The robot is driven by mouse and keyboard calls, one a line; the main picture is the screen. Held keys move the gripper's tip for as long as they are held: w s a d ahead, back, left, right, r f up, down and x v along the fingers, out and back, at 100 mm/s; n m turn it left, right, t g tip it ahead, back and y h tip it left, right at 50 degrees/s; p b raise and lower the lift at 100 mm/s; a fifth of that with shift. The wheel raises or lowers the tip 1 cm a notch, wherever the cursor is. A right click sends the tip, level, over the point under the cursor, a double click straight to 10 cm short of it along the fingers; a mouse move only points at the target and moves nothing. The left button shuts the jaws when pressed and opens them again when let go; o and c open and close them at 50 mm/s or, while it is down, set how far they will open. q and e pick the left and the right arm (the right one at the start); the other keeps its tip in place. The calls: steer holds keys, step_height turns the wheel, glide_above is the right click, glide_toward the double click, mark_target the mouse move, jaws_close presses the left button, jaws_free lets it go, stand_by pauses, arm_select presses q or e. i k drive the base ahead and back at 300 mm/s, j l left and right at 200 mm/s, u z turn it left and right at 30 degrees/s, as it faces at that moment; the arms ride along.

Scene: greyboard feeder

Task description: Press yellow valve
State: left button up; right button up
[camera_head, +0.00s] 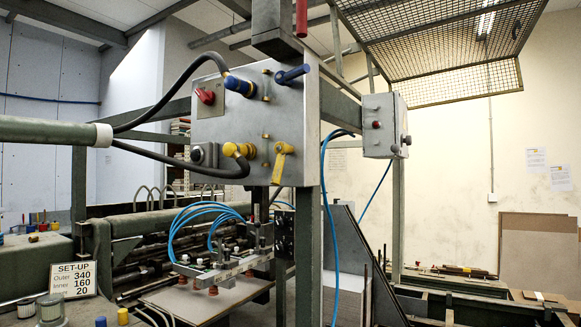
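The yellow valve (283,158) is a small lever handle on the lower right of a grey metal control box (225,115). Its short arm points left at the top and its longer arm hangs down and slightly left. A yellow hose fitting (238,150) sits just left of it, with a dark hose attached. Neither of my grippers shows in this view.
The box also carries a blue lever (292,74), a red knob (206,96) and a blue hose fitting (240,86). A green pipe (45,130) enters from the left. A green post (308,250) stands below the box. A smaller box (380,125) hangs at right.

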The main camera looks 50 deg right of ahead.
mark_target(281, 148)
steer(key=z, duration=1.6)
